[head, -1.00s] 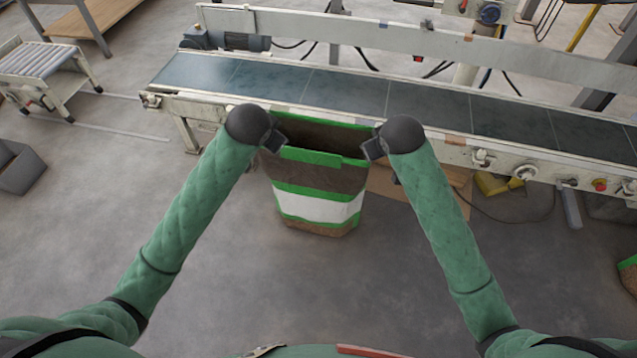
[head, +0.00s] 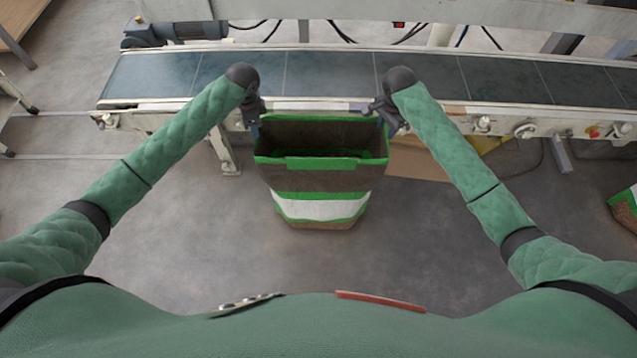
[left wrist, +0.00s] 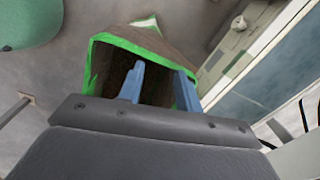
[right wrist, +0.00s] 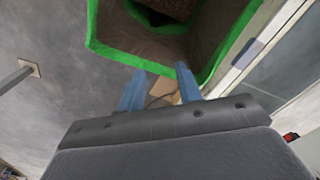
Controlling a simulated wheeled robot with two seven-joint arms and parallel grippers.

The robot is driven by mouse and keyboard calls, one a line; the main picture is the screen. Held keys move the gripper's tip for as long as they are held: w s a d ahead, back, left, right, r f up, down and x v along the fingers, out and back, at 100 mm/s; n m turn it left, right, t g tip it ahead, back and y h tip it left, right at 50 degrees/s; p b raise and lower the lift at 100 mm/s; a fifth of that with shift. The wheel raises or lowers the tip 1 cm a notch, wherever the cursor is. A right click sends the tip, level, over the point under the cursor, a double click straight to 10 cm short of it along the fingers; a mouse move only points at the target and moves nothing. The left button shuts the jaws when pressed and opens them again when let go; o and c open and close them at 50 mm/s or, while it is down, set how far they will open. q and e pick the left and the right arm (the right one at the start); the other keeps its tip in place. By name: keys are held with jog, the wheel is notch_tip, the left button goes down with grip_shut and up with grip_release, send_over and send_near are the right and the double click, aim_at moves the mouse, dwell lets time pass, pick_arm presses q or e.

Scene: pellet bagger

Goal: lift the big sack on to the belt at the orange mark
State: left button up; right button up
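The big sack (head: 320,178) stands upright on the floor in front of the belt (head: 330,75), its green-rimmed mouth open upward. It is brown with green bands and a white band. My left gripper (head: 254,124) is at the sack's back left rim; its blue fingers (left wrist: 160,85) are apart, overlapping the mouth in view. My right gripper (head: 384,120) is at the back right rim; its fingers (right wrist: 160,85) are apart, tips by the green rim. Contact with the rim is unclear. An orange-brown patch (head: 453,109) shows on the belt's front rail, right of the sack.
A cardboard sheet (head: 418,163) lies under the belt, right of the sack. Belt legs (head: 226,155) and control knobs (head: 525,130) line the front rail. Another sack (head: 624,212) is at the right edge. The floor before the sack is clear.

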aim_at(259, 141)
pick_arm(q)
jog(key=shift+s+d+r+m, duration=0.1)
jog(key=shift+s+d+m, duration=0.2)
jog(key=shift+m, duration=0.5)
pick_arm(e)
jog(key=m, duration=0.4)
jog(key=shift+s, duration=0.4)
pick_arm(q)
jog(key=shift+a+m, duration=0.1)
jog(key=shift+m, duration=0.5)
pick_arm(e)
jog(key=shift+m, duration=1.5)
jog(key=shift+f, duration=0.1)
